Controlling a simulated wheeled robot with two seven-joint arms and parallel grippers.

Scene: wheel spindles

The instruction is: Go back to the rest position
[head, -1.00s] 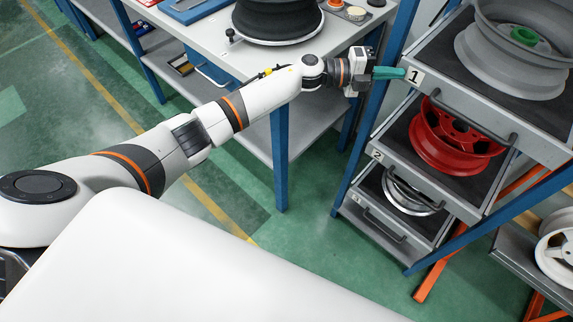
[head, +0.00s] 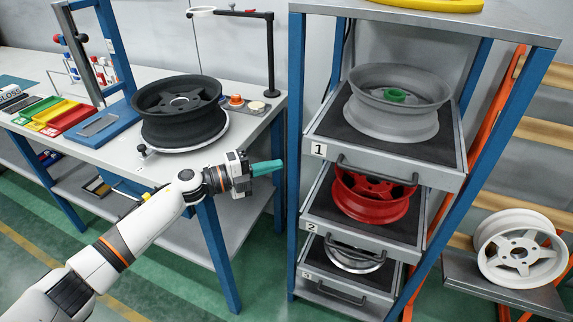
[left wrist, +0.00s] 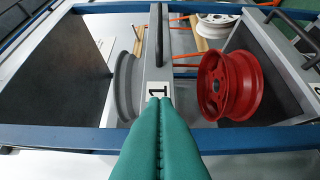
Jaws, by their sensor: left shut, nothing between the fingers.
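My left gripper (head: 267,168) has green fingers and is shut and empty. In the head view it hangs between the workbench and the drawer rack, left of drawer 1. In the left wrist view its green fingertips (left wrist: 159,102) are pressed together, with the "1" label of the top drawer beyond them. My left arm reaches in from the lower left. My right gripper does not show in either view.
The drawer rack (head: 541,100) has a blue frame. Its open drawers hold a grey rim (head: 372,108), a red rim (head: 368,198) and a silver rim (head: 352,260). A black rim (head: 178,108) sits on the workbench (head: 112,160). A white rim (head: 518,250) rests on a low shelf at right.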

